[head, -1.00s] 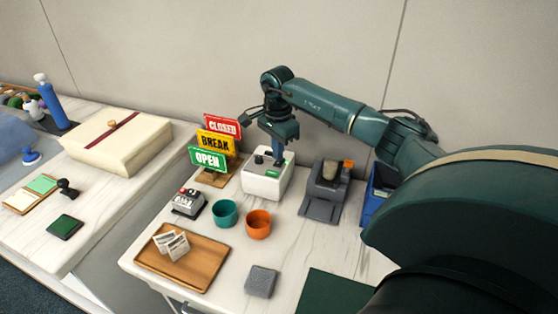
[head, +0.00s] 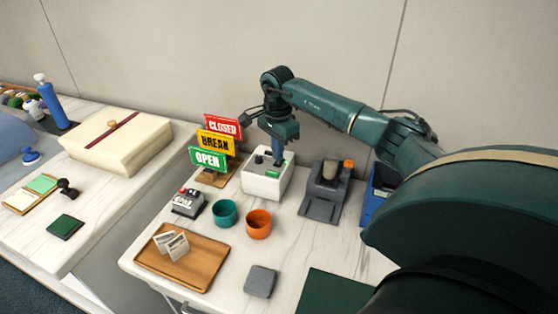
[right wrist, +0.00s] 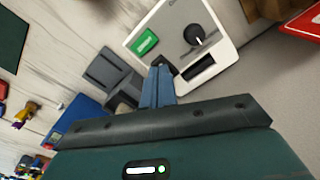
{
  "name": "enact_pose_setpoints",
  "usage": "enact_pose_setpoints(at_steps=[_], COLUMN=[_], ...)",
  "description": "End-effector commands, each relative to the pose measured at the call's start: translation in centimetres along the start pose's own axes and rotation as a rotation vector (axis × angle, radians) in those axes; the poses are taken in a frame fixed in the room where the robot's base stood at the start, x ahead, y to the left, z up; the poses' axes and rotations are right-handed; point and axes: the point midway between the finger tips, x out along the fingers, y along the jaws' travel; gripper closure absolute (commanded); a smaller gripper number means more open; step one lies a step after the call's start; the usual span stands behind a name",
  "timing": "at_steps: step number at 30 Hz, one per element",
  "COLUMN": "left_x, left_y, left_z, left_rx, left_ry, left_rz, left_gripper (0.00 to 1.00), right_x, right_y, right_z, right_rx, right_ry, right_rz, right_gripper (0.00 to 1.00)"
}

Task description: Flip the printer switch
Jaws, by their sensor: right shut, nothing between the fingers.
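My right gripper (head: 279,159) points down over the printer, shut and empty. Its blue fingers (right wrist: 159,76) are at the printer's edge; I cannot tell whether they touch. My left gripper is out of view.
Closed, break and open signs (head: 215,142) stand left of the printer. A grey device (head: 322,195) and a blue bin (head: 375,200) stand right. In front are a teal cup (head: 224,213), an orange cup (head: 258,224), a wooden tray (head: 190,272) and a grey pad (head: 261,281).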

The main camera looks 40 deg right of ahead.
Motion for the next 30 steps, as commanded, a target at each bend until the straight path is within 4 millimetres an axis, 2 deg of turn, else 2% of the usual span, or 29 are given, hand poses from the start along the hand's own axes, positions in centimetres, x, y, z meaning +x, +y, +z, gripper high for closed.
enact_pose_setpoints(at_steps=[30], left_x=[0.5], left_y=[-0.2], left_z=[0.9], left_rx=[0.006], left_ry=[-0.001], left_rz=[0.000], left_gripper=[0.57], right_x=[1.6], right_y=[0.0], right_z=[0.0], right_rx=[0.000], right_ry=[0.000], right_rz=[0.001], right_gripper=[1.00])
